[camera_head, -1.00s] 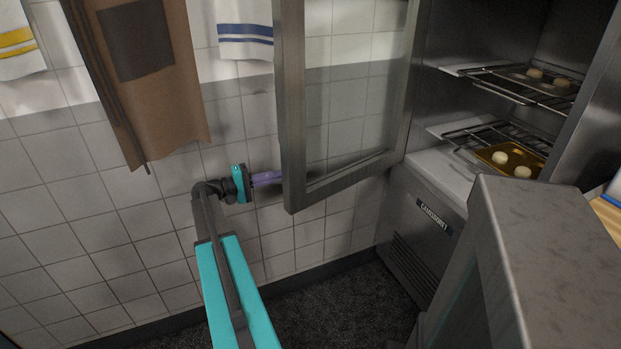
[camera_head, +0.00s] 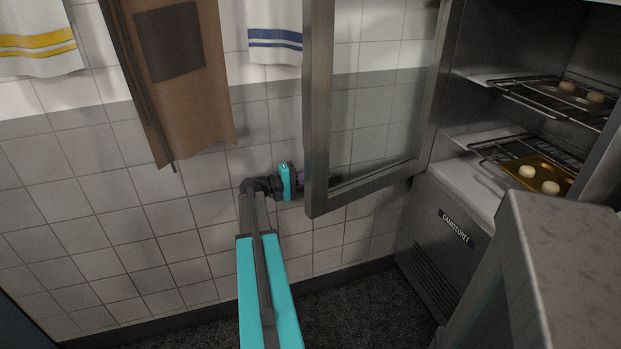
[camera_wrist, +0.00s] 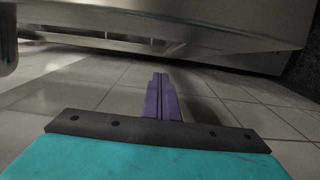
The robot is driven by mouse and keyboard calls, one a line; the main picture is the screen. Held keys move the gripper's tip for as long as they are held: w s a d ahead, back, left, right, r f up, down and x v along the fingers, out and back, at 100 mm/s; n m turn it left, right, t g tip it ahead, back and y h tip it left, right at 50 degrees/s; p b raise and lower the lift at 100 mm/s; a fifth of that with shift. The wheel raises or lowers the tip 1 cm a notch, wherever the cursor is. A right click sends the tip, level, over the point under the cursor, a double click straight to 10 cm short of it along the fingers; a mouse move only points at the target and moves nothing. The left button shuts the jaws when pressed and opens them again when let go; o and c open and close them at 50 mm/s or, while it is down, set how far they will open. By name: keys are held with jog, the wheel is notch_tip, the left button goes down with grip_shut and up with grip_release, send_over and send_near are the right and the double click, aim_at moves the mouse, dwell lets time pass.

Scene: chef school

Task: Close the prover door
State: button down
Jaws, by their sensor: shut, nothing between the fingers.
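The prover (camera_head: 449,238) is the steel cabinet at the right in the head view. Its glass door (camera_head: 318,110), with a steel frame, stands wide open, reaching out to the left of the cabinet. My gripper (camera_head: 302,178) is at the door's free lower edge, between the door and the tiled wall, its fingers partly hidden behind the frame. In the wrist view my purple fingers (camera_wrist: 160,90) are together and empty. A steel surface, likely the door frame (camera_wrist: 150,25), crosses the top of that view; I cannot tell whether the fingers touch it.
Wire racks inside the prover hold trays with pale dough balls (camera_head: 550,187). A steel counter (camera_head: 570,250) stands in the right foreground. A brown apron (camera_head: 190,100) and towels (camera_head: 275,30) hang on the wall. Dark floor (camera_head: 360,310) lies open below the door.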

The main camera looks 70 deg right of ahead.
aim_at(333, 181)
jog(key=shift+s+a+p, duration=0.1)
jog(key=shift+s+a, duration=0.1)
jog(key=shift+s, duration=0.6)
jog(key=shift+s+a+p, duration=0.1)
jog(key=shift+s+a, duration=0.15)
jog(key=shift+s, duration=0.5)
jog(key=shift+s+a+p, duration=0.1)
jog(key=shift+s+a, duration=0.1)
jog(key=shift+s, duration=0.6)
jog(key=shift+a, duration=0.15)
